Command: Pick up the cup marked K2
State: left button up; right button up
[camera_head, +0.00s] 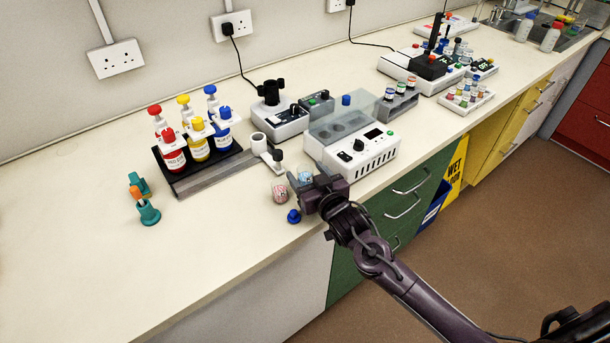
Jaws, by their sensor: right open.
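A small pale cup with reddish contents or markings (280,193) stands on the bench near its front edge. A second small cup, pale blue and white (305,174), stands just behind my right gripper and is partly hidden by it. I cannot read a K2 mark on either cup. My right gripper (303,185) is open, low over the bench edge, with its fingers pointing left towards the two cups. I cannot tell whether a finger touches the blue-white cup. My left gripper is not in view.
A blue knobbed piece (294,216) lies at the bench edge, close to the gripper. A white device with a clear lid (352,150) stands behind it. A bottle rack (205,171) and a teal-orange holder (147,210) are left. The front-left worktop is clear.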

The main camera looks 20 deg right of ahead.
jog(key=c, duration=1)
notch_tip(320, 180, up, 20)
jog(key=shift+b, duration=0.65)
